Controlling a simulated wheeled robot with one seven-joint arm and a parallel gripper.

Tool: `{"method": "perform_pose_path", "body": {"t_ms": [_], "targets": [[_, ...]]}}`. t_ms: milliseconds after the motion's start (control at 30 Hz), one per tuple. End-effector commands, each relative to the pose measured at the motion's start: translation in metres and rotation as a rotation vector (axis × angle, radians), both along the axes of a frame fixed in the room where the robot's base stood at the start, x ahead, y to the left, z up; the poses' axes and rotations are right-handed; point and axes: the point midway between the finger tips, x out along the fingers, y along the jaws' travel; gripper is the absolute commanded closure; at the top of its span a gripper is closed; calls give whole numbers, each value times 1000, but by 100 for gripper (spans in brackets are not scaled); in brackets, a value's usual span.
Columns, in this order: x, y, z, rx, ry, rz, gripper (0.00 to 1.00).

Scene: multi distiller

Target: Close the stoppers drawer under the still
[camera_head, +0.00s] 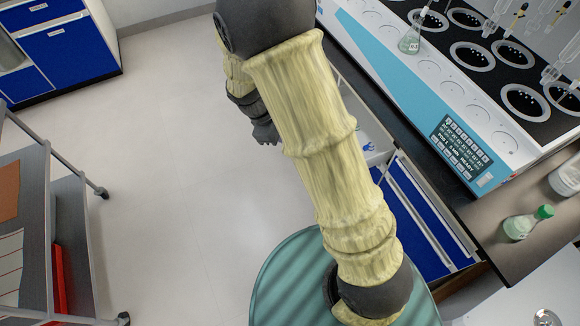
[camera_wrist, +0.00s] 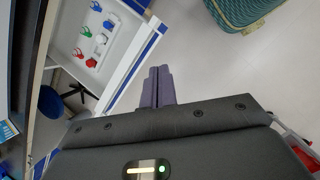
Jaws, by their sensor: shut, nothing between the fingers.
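The stoppers drawer (camera_wrist: 108,62) stands open in the wrist view, a white box with a blue-edged front (camera_wrist: 144,58). In the head view a bit of the drawer's white inside (camera_head: 378,158) shows beside my arm, which hides the rest. The still (camera_head: 440,85) is on the bench above it. My gripper (camera_wrist: 160,70) is shut and empty, with its fingers just outside the drawer's front. I cannot tell whether they touch it. In the head view my gripper (camera_head: 266,134) is partly hidden behind my arm.
Blue drawers (camera_head: 425,215) sit under the bench to the right of the open one. A green-capped bottle (camera_head: 523,225) stands on the bench. A grey cart (camera_head: 75,230) is at the left and a blue cabinet (camera_head: 65,50) at the far left. The floor between is clear.

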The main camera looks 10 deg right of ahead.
Motion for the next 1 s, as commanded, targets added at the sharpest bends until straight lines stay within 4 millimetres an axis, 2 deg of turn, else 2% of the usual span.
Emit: {"method": "perform_pose_path", "body": {"t_ms": [33, 200, 300, 400, 533, 767, 1000], "targets": [[7, 11, -37, -52, 31, 89, 100], [31, 42, -104, -240, 120, 368, 100], [41, 61, -137, -351, 163, 513, 100], [49, 74, -155, -431, 189, 611, 100], [53, 81, -159, -472, 202, 657, 100], [52, 80, -157, -469, 202, 656, 100], [54, 72, -165, -468, 203, 652, 100]]}}
